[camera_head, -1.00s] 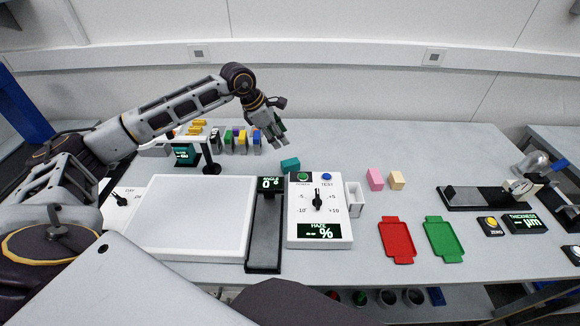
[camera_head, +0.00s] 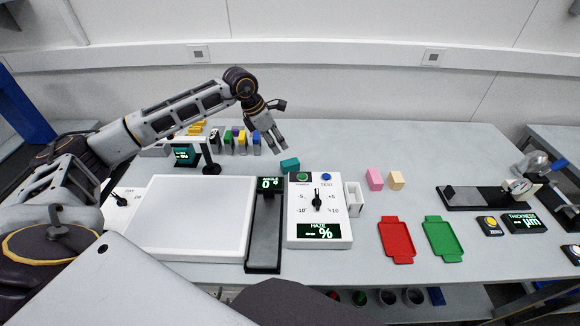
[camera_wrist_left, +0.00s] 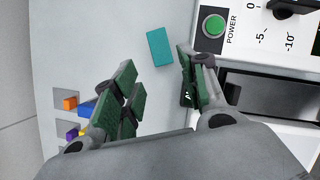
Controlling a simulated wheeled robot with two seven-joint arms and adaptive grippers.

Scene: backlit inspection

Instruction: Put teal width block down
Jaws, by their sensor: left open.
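The teal block (camera_head: 290,165) lies on the table just behind the haze meter (camera_head: 319,210). My left gripper (camera_head: 276,146) is open and empty, above and a little behind the block, apart from it in the head view. In the left wrist view the teal block (camera_wrist_left: 160,47) lies ahead of the gap between the open green-padded fingers (camera_wrist_left: 158,88), with nothing between them. My right gripper is not in view.
A white light panel (camera_head: 190,215) stands left of the haze meter. Several coloured blocks (camera_head: 240,138) stand behind it. Pink (camera_head: 374,179) and cream (camera_head: 396,180) blocks, a red tray (camera_head: 397,240) and a green tray (camera_head: 443,239) lie right. The back right table is clear.

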